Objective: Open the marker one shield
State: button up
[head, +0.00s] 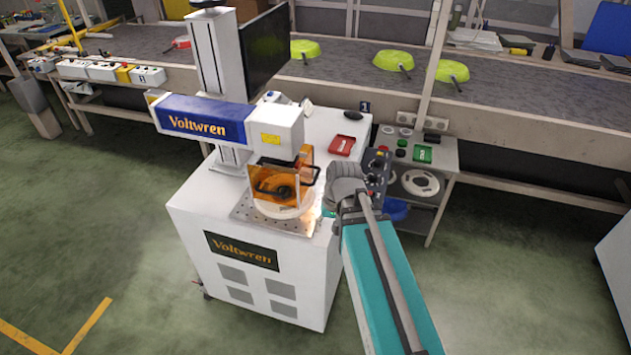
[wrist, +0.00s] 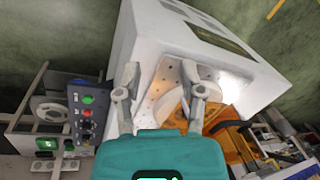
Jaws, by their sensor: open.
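The marker is a white cabinet (head: 265,265) with a blue Voltwren head (head: 200,118) above it. The shield also shows in the wrist view (wrist: 232,145), right of my gripper. My gripper (wrist: 163,85) is open and empty, its fingers over the marker's top, apart from the shield. A pale round disc (wrist: 172,103) lies beyond the fingers. In the head view my fingers are hard to make out beside my wrist.
A button panel (head: 376,168) with round knobs stands close right of the marker; it also shows in the wrist view (wrist: 87,115). A red tray (head: 342,145) lies on the marker top. A small grey side table (head: 447,150) stands right.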

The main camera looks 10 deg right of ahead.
jog(key=w+d+f+m+t+y+b, duration=0.1)
jog(key=w+f+y+b, duration=0.1)
jog(key=w+y+b, duration=0.25)
jog(key=m+t+y+b, duration=0.4)
jog(key=t+y+b, duration=0.3)
send_near(316, 175)
jog(key=f+v, duration=0.1)
jog(key=v, duration=0.3)
jog(key=shift+r, duration=0.4)
jog(key=shift+w+a, duration=0.1)
jog(key=shift+a, duration=0.05)
jog(key=b+x, duration=0.1)
jog(key=x, duration=0.5)
jog(key=b+x, duration=0.2)
jog(key=x, duration=0.5)
jog(key=shift+a+f, duration=0.3)
jog(key=shift+c, duration=0.3)
grip_shut()
